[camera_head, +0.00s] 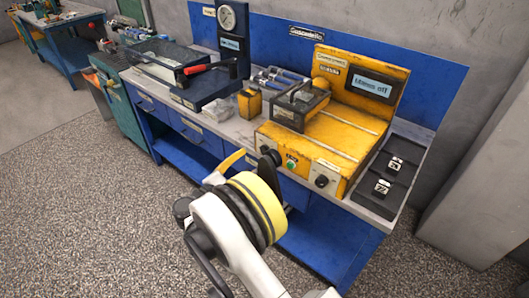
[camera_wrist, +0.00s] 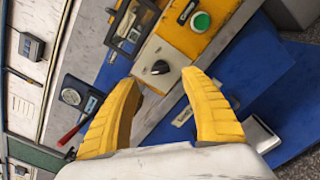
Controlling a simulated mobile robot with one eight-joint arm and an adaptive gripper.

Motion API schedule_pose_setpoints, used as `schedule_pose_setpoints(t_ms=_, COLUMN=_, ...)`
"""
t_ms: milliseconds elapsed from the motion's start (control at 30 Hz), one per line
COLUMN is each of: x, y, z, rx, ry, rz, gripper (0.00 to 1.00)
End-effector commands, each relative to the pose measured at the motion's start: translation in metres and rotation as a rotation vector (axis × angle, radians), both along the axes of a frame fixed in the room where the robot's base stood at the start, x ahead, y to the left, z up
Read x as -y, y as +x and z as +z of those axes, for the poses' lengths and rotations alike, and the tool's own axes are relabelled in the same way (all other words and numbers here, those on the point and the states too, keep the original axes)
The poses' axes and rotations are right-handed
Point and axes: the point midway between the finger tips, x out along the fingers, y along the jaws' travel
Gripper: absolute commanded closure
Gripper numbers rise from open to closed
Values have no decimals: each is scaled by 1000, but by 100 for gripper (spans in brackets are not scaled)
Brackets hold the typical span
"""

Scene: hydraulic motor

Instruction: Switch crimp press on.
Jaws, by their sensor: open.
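The crimp press is the yellow machine (camera_head: 345,130) on the blue bench, and its display (camera_head: 371,86) appears to read "Mains off". A black rotary knob (camera_head: 271,156) sits on the left of its front panel, beside a green button (camera_head: 292,162); another black knob (camera_head: 321,181) is on the right. In the wrist view the left knob (camera_wrist: 160,67), with a small white mark, lies ahead between my fingers, and the green button (camera_wrist: 201,20) is above right of it. My gripper (camera_wrist: 160,80) is open and empty. I cannot tell whether it touches the knob.
A dark blue device with a gauge (camera_head: 228,18) and red-handled lever stands left of the press. A small yellow-and-black block (camera_head: 249,104) lies between them. A black tray (camera_head: 392,172) with two small switch-like parts is at the right. The floor in front is clear.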

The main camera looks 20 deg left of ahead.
Motion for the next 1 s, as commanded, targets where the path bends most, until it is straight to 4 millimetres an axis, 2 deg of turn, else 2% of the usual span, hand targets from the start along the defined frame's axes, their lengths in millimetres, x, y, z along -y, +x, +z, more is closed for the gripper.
schedule_pose_setpoints(t_ms=200, x=19, y=42, z=-3, rx=-1, ry=1, rz=-4, gripper=46)
schedule_pose_setpoints(t_ms=400, x=28, y=68, z=-2, rx=-2, ry=2, rz=-2, gripper=46)
schedule_pose_setpoints(t_ms=800, x=31, y=75, z=0, rx=-1, ry=3, rz=-1, gripper=47)
schedule_pose_setpoints(t_ms=967, x=31, y=75, z=0, rx=-1, ry=3, rz=-1, gripper=96)
schedule_pose_setpoints(t_ms=1000, x=31, y=75, z=0, rx=-1, ry=3, rz=-1, gripper=99)
